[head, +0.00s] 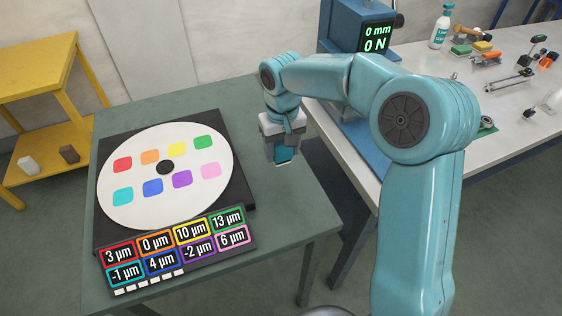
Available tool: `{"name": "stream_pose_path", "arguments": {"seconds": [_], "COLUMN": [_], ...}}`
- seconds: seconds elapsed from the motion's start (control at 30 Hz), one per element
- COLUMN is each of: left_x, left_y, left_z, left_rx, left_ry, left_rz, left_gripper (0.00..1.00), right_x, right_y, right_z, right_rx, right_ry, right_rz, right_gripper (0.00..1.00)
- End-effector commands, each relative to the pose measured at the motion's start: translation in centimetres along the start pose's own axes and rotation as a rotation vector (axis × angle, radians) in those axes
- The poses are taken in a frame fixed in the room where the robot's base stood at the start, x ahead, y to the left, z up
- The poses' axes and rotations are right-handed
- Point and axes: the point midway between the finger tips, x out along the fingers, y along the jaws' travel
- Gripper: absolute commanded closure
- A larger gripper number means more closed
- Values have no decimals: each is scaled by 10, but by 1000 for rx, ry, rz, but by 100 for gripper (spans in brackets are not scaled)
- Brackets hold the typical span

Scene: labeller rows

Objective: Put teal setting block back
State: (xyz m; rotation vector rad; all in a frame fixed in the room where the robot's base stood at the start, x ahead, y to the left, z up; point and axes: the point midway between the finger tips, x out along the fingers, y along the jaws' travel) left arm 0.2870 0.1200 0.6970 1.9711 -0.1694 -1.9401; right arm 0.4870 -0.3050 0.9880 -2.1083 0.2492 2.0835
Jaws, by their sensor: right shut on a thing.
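My right gripper (283,157) hangs above the green-grey table, to the right of the white disc, pointing down. It is shut on a small teal block (284,155), mostly covered by the grey jaws. The white disc (165,205) lies on a dark square base and bears coloured patches in two rows, with a teal patch (123,196) at its lower left. A dark label board (184,257) in front of the disc shows coloured frames with values; the teal-framed one reads -1 µm. My left gripper is not in view.
A blue machine (347,27) with a display reading 0 mm and 0 N stands behind my right arm. A white bench (500,105) at the right holds a bottle and several tools. A yellow shelf (35,85) stands at the left. The table's right part (285,205) is clear.

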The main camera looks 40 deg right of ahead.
Motion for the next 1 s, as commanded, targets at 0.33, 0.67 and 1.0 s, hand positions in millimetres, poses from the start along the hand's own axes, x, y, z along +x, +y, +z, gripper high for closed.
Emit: {"name": "stream_pose_path", "arguments": {"seconds": [0.33, 0.67, 1.0], "left_x": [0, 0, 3], "left_y": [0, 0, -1], "left_z": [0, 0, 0], "left_rx": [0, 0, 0], "left_ry": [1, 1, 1], "left_rz": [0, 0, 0], "left_gripper": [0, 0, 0], "right_x": [45, 53, 57], "right_y": [-1, -1, -1], "right_z": [-2, -4, -3], "right_rx": [-1, -1, -1], "right_ry": [-2, 2, 0], "right_rz": [1, 0, 0], "right_gripper": [66, 66, 17]}}
